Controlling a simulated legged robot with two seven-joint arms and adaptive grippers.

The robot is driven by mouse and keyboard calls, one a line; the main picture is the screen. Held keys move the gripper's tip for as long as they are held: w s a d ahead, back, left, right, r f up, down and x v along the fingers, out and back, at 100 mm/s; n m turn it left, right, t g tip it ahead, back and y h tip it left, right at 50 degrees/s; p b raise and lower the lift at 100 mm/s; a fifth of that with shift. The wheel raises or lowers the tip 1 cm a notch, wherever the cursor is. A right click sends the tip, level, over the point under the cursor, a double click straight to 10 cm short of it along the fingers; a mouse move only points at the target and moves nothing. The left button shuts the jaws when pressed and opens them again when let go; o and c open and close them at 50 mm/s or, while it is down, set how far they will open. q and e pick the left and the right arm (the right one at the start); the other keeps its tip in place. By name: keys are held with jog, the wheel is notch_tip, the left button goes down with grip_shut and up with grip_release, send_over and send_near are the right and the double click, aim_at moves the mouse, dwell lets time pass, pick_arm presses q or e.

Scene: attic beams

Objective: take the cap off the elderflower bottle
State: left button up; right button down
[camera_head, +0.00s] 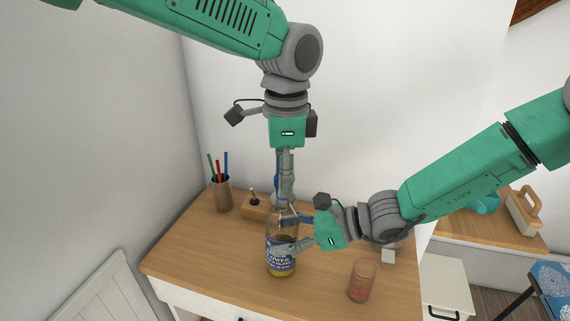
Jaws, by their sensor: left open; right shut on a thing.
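The elderflower bottle (282,266) stands upright on the wooden desktop, clear glass with a blue label and yellowish liquid low inside. My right gripper (290,246) comes from the right and is shut on the bottle's body. My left gripper (286,192) points straight down above the bottle's neck, with its jaws open. The cap is not clearly visible at the bottle's top, where the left fingers cover the view. A small blue patch shows beside the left fingers; I cannot tell what it is.
A pencil cup (222,194) with coloured pencils stands at the back left. A wooden block (257,213) with a dark knob lies behind the bottle. A reddish patterned glass (362,281) stands at the front right. A white cube (388,256) sits near the right edge. The desktop's left is clear.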

pick_arm(q)
grip_shut()
jog(key=n, duration=0.8)
jog(key=shift+n, duration=0.3)
jog(key=shift+s+r, duration=0.15)
jog(key=shift+s, duration=0.05)
jog(key=shift+d+r, duration=0.1)
jog(key=shift+r, duration=1)
